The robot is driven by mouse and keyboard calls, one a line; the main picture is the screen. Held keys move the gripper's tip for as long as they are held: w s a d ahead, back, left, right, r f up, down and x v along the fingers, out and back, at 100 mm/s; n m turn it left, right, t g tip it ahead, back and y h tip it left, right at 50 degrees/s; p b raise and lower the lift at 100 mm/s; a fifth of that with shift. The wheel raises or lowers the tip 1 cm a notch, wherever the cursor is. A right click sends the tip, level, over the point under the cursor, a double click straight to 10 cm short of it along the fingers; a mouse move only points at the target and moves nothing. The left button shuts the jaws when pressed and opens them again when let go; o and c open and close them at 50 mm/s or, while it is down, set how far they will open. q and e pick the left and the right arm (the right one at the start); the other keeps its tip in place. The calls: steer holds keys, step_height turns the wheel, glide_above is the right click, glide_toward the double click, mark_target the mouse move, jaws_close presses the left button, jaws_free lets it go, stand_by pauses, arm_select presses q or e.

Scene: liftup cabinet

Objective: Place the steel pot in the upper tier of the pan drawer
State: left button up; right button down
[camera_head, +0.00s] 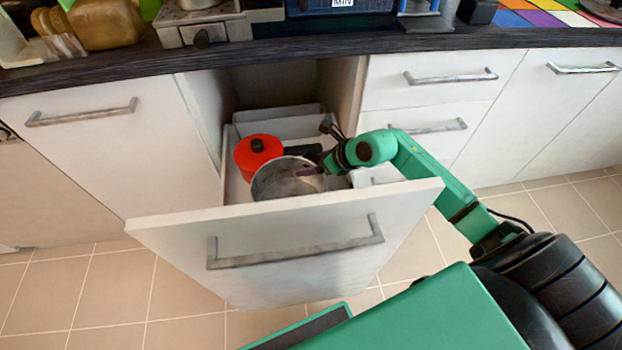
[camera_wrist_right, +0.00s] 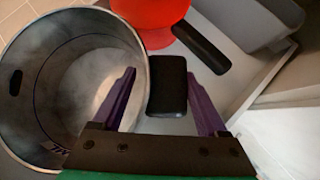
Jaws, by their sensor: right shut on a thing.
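The steel pot (camera_head: 278,180) is inside the pulled-out pan drawer (camera_head: 290,225), close behind its front panel, which hides the pot's lower part. It looks tilted in the head view. My right gripper (camera_head: 314,171) is at the pot's right side, shut on the pot. In the right wrist view, my right gripper's (camera_wrist_right: 160,75) purple fingers lie on either side of the pot's black handle (camera_wrist_right: 167,85), the left finger overlapping the pot's open mouth (camera_wrist_right: 75,85). I cannot tell whether the pot touches the drawer's surface below. My left gripper is not in view.
A red pot (camera_head: 252,157) with a black lid knob and handle sits in the drawer, just left of and behind the steel pot. Drawer walls and the front panel enclose them. The dark countertop (camera_head: 330,38) overhangs behind. Closed drawers (camera_head: 430,90) flank on the right.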

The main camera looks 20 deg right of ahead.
step_height(320, 180, down, 5)
steer(key=shift+f+b, duration=0.15)
steer(key=shift+b, duration=0.3)
jaws_free()
arm_select(q)
steer(key=shift+w+d+r, duration=0.15)
steer(key=shift+w+r, duration=0.05)
steer(key=shift+w, duration=0.35)
steer(key=shift+w+d+r, duration=0.1)
steer(key=shift+w+r, duration=0.1)
steer(key=shift+w, duration=0.3)
steer(key=s, duration=0.1)
steer(key=s+p, duration=0.1)
steer(key=s, duration=0.1)
steer(key=s+a+f+p, duration=0.1)
steer(key=s, duration=0.1)
steer(key=shift+f, duration=0.1)
arm_select(e)
steer(key=v, duration=1.2)
